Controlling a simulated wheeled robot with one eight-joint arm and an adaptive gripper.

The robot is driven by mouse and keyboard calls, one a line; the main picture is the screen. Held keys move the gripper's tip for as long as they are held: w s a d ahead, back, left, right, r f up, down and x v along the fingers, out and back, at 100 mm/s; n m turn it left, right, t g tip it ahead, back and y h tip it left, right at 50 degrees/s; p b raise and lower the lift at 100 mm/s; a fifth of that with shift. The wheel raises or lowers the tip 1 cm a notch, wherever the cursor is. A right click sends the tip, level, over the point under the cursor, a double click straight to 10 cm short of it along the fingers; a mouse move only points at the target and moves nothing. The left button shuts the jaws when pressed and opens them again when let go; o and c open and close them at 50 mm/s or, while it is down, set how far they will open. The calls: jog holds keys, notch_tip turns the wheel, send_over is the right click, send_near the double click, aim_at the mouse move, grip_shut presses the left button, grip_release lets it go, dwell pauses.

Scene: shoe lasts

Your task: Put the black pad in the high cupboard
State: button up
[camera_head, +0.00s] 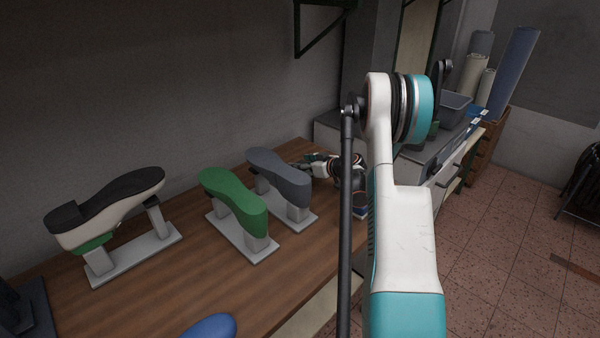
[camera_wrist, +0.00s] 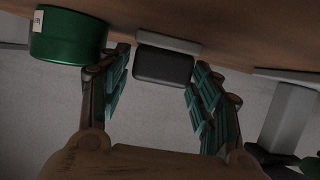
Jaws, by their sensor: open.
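A black pad (camera_wrist: 163,66), a dark block with rounded corners, lies between the two fingers in the wrist view, with a light grey piece (camera_wrist: 168,41) right against it. My gripper (camera_wrist: 159,90) is open, one finger on each side of the pad with gaps visible. In the head view my gripper (camera_head: 335,168) is low over the far right end of the wooden bench, beside the grey shoe last. I cannot make out the pad there. I cannot identify the high cupboard in either view.
A green tin (camera_wrist: 68,38) stands close beside one finger. On the bench (camera_head: 290,285) are a grey last (camera_head: 275,170), a green last (camera_head: 232,196) and a black-topped last (camera_head: 105,205). A blue object (camera_head: 210,328) lies at the front. A counter (camera_head: 447,160) with a grey bin (camera_head: 453,108) stands behind my arm.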

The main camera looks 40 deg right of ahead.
jog(key=shift+r, duration=0.1)
jog(key=c, duration=0.9)
jog(key=shift+c, duration=0.2)
notch_tip(320, 180, up, 20)
jog(key=p, duration=0.6)
jog(key=s+a, duration=0.1)
jog(key=a, duration=1)
jog(key=a+n+y, duration=0.1)
jog(key=a, duration=1)
jog(key=s+a+n+y, duration=0.1)
jog(key=a, duration=1)
jog(key=shift+s+a+r, duration=0.15)
jog(key=shift+s+a, duration=0.2)
jog(key=shift+a, duration=0.05)
jog(key=s+a+y, duration=0.1)
jog(key=s+a, duration=0.4)
jog(key=a, duration=0.5)
jog(key=shift+s+n+g, duration=0.3)
jog(key=shift+s, duration=0.1)
